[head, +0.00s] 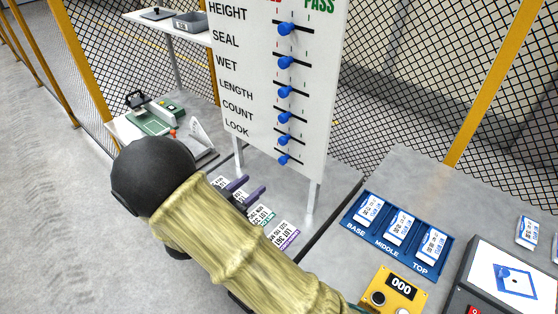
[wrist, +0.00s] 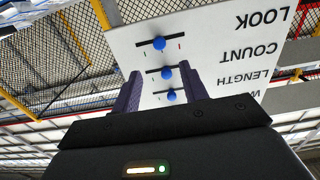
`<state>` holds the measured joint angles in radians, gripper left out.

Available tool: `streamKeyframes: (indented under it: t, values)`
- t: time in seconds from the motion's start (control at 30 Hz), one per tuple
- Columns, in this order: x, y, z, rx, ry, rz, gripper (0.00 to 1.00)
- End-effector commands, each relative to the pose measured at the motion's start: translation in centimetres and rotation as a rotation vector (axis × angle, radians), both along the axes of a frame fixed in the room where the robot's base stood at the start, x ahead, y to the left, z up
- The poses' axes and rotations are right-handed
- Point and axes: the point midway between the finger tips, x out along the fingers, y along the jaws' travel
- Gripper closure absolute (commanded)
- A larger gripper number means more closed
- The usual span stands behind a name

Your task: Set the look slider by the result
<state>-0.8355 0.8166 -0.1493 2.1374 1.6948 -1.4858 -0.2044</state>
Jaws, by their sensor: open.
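The white board stands upright with several labelled rows, each with a dark slot and a blue knob. The look slider (head: 283,159) is the lowest row in the head view. In the wrist view the board is upside down, with the look knob (wrist: 158,42) on top, near the middle of its slot. The count knob (wrist: 166,73) shows between my fingers in that view. Green PASS is at the board's top right; the red heading is cut off.
Several printed lot cards (head: 262,215) lie below the board, partly behind my arm. A green device (head: 151,122) stands left. Mesh fencing is behind.

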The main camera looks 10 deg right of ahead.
Motion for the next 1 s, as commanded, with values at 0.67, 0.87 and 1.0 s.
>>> streamKeyframes:
  t: [0.67, 0.87, 1.0]
  values:
    - [6.6, -9.4, 0.1, 0.000, 0.000, -0.005, 0.56]
    - [7.1, -9.9, 0.0, 0.001, 0.001, 0.001, 0.56]
    - [7.1, -9.9, 0.0, 0.001, 0.001, 0.001, 0.56]
